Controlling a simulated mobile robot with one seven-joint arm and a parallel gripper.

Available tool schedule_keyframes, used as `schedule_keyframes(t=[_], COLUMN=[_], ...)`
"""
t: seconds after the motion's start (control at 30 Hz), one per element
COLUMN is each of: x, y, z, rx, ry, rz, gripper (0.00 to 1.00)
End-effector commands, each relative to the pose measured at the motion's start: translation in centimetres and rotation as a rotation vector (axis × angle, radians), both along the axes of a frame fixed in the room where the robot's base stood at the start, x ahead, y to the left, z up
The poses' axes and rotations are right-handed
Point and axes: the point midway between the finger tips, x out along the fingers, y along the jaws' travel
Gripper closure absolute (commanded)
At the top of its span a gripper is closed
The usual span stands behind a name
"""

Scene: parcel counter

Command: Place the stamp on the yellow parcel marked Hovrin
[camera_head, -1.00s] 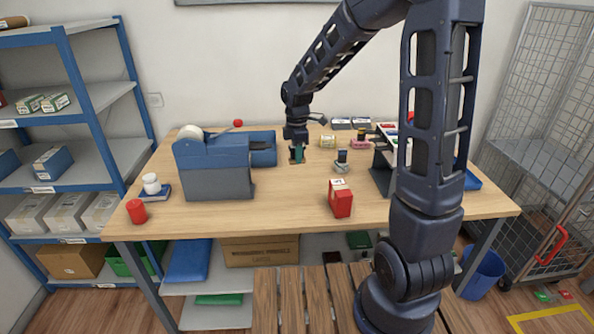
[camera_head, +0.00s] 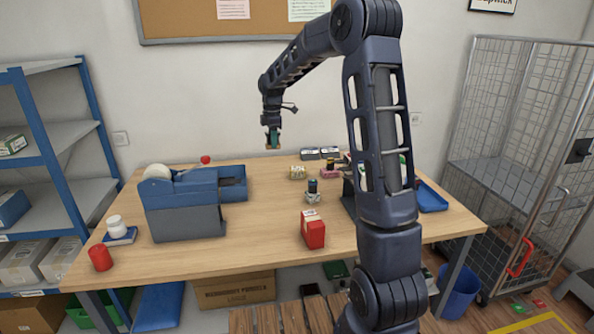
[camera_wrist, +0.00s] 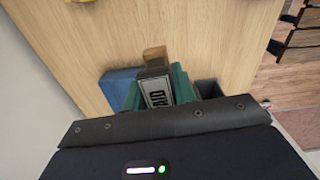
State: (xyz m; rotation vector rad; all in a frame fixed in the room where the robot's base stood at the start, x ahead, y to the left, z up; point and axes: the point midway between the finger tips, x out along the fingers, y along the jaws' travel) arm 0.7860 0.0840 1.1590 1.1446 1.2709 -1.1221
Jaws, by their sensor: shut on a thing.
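My gripper (camera_head: 272,138) is raised above the back of the table, in front of the wall. In the wrist view its green fingers are shut on a dark stamp (camera_wrist: 155,68) with a white label that seems to read PAID and a light wooden end. The stamp is only a tiny shape in the head view. A small yellow box-like thing (camera_head: 298,172) lies at the back of the table, to the right of and below my gripper. It may be the yellow parcel. Its marking is too small to read.
A blue-grey tape dispenser (camera_head: 184,204) stands left on the wooden table (camera_head: 260,247). A red box (camera_head: 313,230), a dark-topped stamp-like object (camera_head: 312,190) and a red cylinder (camera_head: 101,257) stand there too. The table's middle front is mostly bare.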

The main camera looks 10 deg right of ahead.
Motion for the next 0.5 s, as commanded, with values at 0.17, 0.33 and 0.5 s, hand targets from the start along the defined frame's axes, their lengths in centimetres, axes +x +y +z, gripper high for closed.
schedule_keyframes(t=[0.17, 0.33, 0.5], x=[6.3, 11.6, 15.6], y=[-3.3, -7.0, -10.5], z=[0.5, 0.8, 0.8], rx=[-0.001, -0.006, -0.012], ry=[0.0, -0.002, -0.003], rz=[-0.033, -0.062, -0.086], gripper=[0.96, 0.96, 0.96])
